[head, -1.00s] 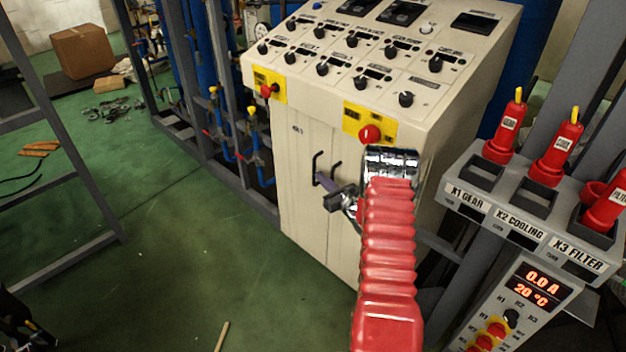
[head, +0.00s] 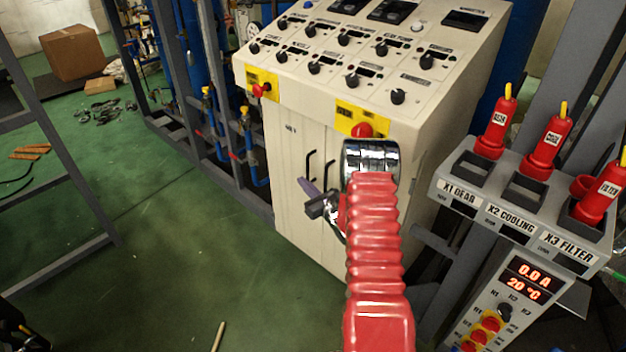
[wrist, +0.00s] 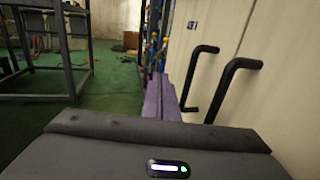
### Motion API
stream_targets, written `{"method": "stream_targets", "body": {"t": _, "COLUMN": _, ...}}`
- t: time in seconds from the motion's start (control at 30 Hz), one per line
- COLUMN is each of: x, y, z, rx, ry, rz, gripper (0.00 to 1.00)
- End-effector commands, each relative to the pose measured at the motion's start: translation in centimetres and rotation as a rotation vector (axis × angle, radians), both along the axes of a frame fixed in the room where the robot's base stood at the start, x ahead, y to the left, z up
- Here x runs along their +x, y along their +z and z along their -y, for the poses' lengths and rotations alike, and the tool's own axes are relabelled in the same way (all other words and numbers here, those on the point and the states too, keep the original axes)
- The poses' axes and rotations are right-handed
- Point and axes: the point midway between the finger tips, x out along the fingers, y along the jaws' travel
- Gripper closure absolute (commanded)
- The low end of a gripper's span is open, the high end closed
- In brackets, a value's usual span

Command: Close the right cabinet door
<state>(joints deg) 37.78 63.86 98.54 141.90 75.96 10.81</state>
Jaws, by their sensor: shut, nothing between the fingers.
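The cream control cabinet has two front doors, each with a black bar handle. The right cabinet door (head: 330,219) looks flush or nearly flush with the left door (head: 289,170); my arm hides much of it. Its handle (head: 328,176) also shows in the wrist view (wrist: 229,90). The left door's handle (head: 310,165) is beside it, also in the wrist view (wrist: 197,84). My gripper (head: 306,186) is shut and empty, its purple fingers in front of the doors at the lower handle ends. In the wrist view the fingers (wrist: 166,98) lie left of both handles; contact cannot be told.
The sloped knob panel (head: 365,60) with red stop buttons is above the doors. A grey rack (head: 505,212) with red plugs stands at the right. Blue pipework and a grey frame (head: 208,150) are left of the cabinet. The green floor (head: 190,250) in front is mostly clear.

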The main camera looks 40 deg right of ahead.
Motion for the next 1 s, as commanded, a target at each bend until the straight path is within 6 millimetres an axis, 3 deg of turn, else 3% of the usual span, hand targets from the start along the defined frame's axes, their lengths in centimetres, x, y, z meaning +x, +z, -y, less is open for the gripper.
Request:
{"method": "stream_targets", "body": {"t": 0.3, "x": -1.2, "y": 0.0, "z": -5.6, "rx": 0.0, "ry": 0.002, "rz": -0.001, "gripper": 1.0}}
{"method": "stream_targets", "body": {"t": 0.5, "x": -1.8, "y": 0.0, "z": -8.0, "rx": 0.0, "ry": 0.001, "rz": -0.001, "gripper": 1.0}}
{"method": "stream_targets", "body": {"t": 1.0, "x": -2.0, "y": 0.0, "z": -8.4, "rx": -0.001, "ry": -0.003, "rz": 0.0, "gripper": 1.0}}
